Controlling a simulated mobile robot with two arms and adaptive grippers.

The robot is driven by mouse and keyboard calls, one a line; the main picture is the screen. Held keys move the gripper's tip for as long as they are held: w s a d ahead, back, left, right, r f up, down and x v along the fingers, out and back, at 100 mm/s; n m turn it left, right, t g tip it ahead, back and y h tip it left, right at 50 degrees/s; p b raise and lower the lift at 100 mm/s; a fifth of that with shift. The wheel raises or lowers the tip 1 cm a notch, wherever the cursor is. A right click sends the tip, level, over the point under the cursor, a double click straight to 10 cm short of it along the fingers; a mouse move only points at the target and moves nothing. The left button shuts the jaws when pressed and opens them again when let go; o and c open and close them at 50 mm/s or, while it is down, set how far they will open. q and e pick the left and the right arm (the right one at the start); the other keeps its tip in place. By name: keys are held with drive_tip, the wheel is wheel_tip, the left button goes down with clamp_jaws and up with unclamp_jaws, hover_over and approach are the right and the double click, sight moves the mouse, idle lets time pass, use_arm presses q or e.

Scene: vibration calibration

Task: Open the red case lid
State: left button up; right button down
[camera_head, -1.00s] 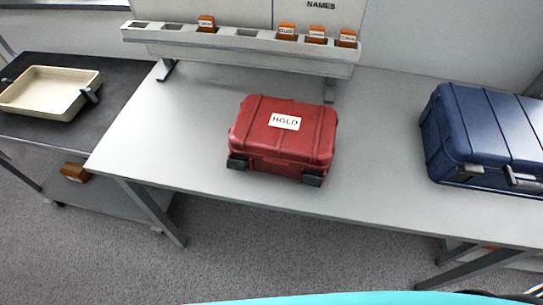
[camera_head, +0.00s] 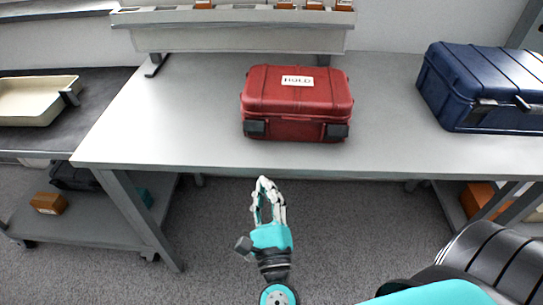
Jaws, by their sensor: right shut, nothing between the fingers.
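The red case (camera_head: 296,108) sits on the grey table with its lid closed. A white "HOLD" label is on its lid, and two dark latches (camera_head: 255,128) are on its front face. My right gripper (camera_head: 264,182) is in front of the table's front edge in the picture, below the case and apart from it. It is shut and empty, with its fingers pointing up the picture toward the case. My left gripper is not in view.
A blue case (camera_head: 484,88) stands on the table (camera_head: 190,120) at the right. A shelf rack (camera_head: 235,35) with orange blocks runs along the back. A cream tray (camera_head: 35,100) lies on a dark cart at the left. Tabletop beside the red case is clear.

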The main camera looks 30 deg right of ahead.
sight(295, 125)
drive_tip(key=s+d+r+m+g+h+b, duration=0.25)
drive_tip(key=d+r+m+h, duration=0.2)
drive_tip(key=m, duration=0.35)
use_arm(q)
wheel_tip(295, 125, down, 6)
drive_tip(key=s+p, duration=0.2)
drive_tip(key=p, duration=0.1)
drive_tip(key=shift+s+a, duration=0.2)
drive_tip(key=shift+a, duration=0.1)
use_arm(e)
drive_tip(key=shift+t+y, duration=0.25)
drive_tip(key=x, duration=0.9)
drive_tip(key=shift+d, duration=0.3)
use_arm(q)
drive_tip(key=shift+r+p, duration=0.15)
drive_tip(key=shift+p, duration=0.25)
use_arm(e)
drive_tip(key=shift+r, duration=0.1)
